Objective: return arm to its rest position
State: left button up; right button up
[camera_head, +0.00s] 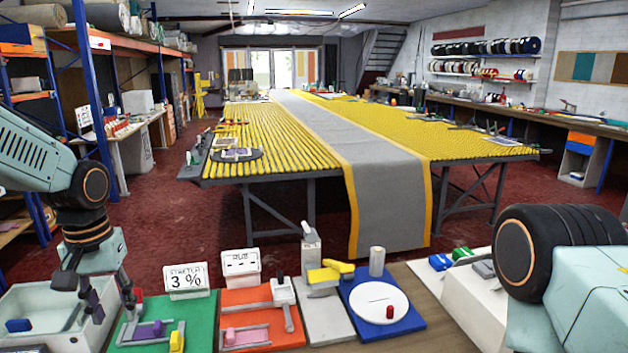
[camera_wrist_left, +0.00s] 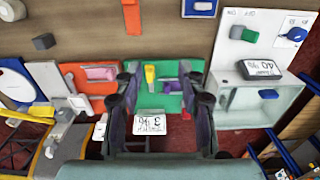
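My left gripper (camera_head: 114,304) hangs fingers-down at the left of the front bench, between the white tray (camera_head: 14,300) and the green mat (camera_head: 203,308). In the left wrist view its two fingers (camera_wrist_left: 161,76) are spread apart, with nothing held between them. The green mat shows beyond that gap, with a yellow piece (camera_wrist_left: 150,76) and a purple block (camera_wrist_left: 174,87). My right arm (camera_head: 560,250) comes in from the right, folded close to the camera. Its gripper is out of view.
The sign reading stretch 3 % (camera_head: 185,281) stands behind the green mat. An orange mat (camera_head: 240,302) and a blue mat (camera_head: 407,306) with a white disc (camera_head: 365,300) lie to the right. A long yellow table (camera_head: 240,160) carries a grey runner (camera_head: 385,190) behind the bench.

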pick_arm(q)
jog(key=s+d+f+m+h, duration=0.1)
jog(key=s+d+f, duration=0.3)
jog(key=f, duration=0.5)
jog(key=s+d+f, duration=0.4)
jog(key=f, duration=0.5)
jog(key=s+d+f, duration=0.1)
jog(key=s+f, duration=0.2)
jog(key=s, duration=0.5)
jog(key=s+d+f+m, duration=0.1)
jog(key=s+f, duration=0.3)
jog(key=s, duration=0.3)
jog(key=s+d+f, duration=0.1)
jog(key=s+f, duration=0.2)
jog(key=s, duration=0.5)
notch_tip(320, 180, down, 17)
jog(key=y+b, duration=0.1)
jog(key=b, duration=1.5)
jog(key=shift+r+b, duration=0.15)
jog(key=shift+b, duration=0.15)
jog(key=shift+s+a, duration=0.1)
